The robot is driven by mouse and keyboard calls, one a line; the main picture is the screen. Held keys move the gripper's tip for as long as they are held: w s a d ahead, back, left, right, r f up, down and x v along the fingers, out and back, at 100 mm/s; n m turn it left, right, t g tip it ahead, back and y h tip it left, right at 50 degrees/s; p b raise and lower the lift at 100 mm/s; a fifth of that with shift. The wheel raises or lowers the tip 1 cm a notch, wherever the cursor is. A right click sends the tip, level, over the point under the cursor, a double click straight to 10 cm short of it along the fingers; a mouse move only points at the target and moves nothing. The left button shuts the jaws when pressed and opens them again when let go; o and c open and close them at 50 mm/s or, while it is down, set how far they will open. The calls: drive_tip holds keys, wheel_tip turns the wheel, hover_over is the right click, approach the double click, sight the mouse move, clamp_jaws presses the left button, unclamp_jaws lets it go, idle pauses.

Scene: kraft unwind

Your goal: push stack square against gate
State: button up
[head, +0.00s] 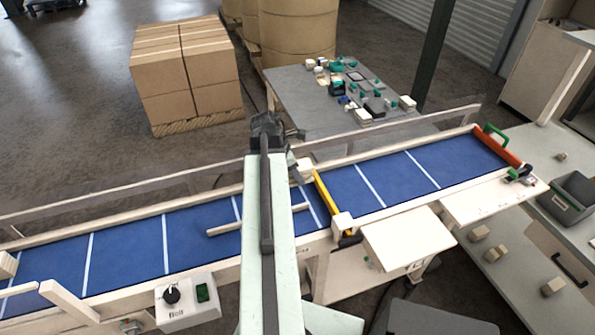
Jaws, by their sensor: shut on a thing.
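My pale green arm rises through the middle of the head view, and my gripper does not show; the arm may hide it. A cream bar (229,229) lies across the blue belt, showing on both sides of my arm, its middle hidden. A yellow gate bar (325,193) crosses the belt to the right of my arm, between cream end blocks (343,221). A red-orange bar (497,147) closes the belt's far right end. I cannot make out a stack for sure; a pale block (7,265) is cut off at the left edge.
The blue belt (130,245) with white cross lines has cream side rails. A control box (187,303) stands at its near side. A cream shelf (408,240) juts out right of my arm. A grey table (300,95) with small parts and stacked cartons (185,70) stand behind.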

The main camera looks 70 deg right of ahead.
sight(300, 188)
drive_tip(key=shift+w+d+f, duration=0.1)
drive_tip(key=shift+w+f, duration=0.05)
drive_tip(key=shift+f, duration=0.05)
drive_tip(key=shift+f+b, duration=0.45)
drive_tip(key=shift+b, duration=0.15)
wheel_tip(300, 188, down, 4)
drive_tip(key=b, duration=0.3)
drive_tip(key=shift+r+b, duration=0.2)
drive_tip(key=shift+b, duration=0.1)
drive_tip(key=shift+s+d+r, duration=0.1)
drive_tip(key=shift+s+d, duration=0.5)
drive_tip(key=shift+s, duration=0.25)
idle(1.5)
drive_tip(key=shift+w+a, duration=0.15)
idle(0.4)
drive_tip(key=o, duration=1.6)
